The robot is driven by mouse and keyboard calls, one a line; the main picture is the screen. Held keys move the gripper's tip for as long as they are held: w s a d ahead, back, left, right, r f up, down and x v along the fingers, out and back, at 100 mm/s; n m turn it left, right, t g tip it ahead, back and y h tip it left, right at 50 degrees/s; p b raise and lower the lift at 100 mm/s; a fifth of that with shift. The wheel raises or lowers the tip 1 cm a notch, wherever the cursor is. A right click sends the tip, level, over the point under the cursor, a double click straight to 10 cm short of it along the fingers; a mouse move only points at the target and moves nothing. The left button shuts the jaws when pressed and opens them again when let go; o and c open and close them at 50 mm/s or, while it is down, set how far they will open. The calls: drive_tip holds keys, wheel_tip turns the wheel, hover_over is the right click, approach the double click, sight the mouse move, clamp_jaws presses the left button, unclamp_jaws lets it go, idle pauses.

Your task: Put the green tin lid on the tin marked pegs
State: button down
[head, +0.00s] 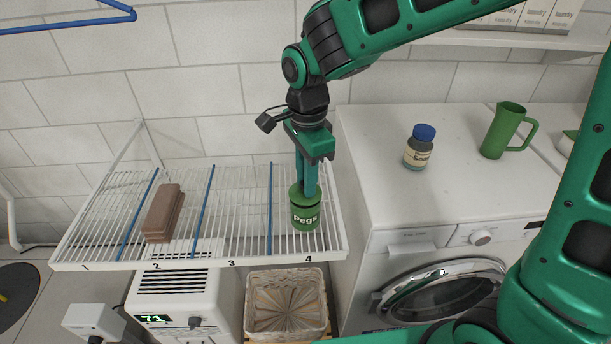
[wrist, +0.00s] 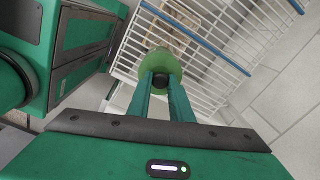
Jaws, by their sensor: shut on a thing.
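The green tin (head: 305,217) marked "Pegs" stands upright on the wire rack, in the section numbered 4. The green lid (head: 304,190) is at the top of the tin, under my fingertips; it also shows in the wrist view (wrist: 177,62) as a green disc with a dark knob. My gripper (head: 307,188) points down over the tin and is shut on the lid's knob. In the wrist view my two fingers (wrist: 160,82) close around that knob. I cannot tell whether the lid is fully seated on the tin.
The wire rack (head: 200,258) has blue dividers; a brown block (head: 164,213) lies in section 2. Below are a white heater-like unit (head: 185,305) and a wicker basket (head: 287,335). To the right, a blue-capped jar (head: 419,150) and green jug (head: 503,132) stand on the washing machine (head: 375,190).

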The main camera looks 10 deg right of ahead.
drive_tip(key=shift+f, duration=0.6)
drive_tip(key=c, duration=1.5)
unclamp_jaws()
wheel_tip(320, 180, up, 11)
drive_tip(key=shift+d+f, duration=0.1)
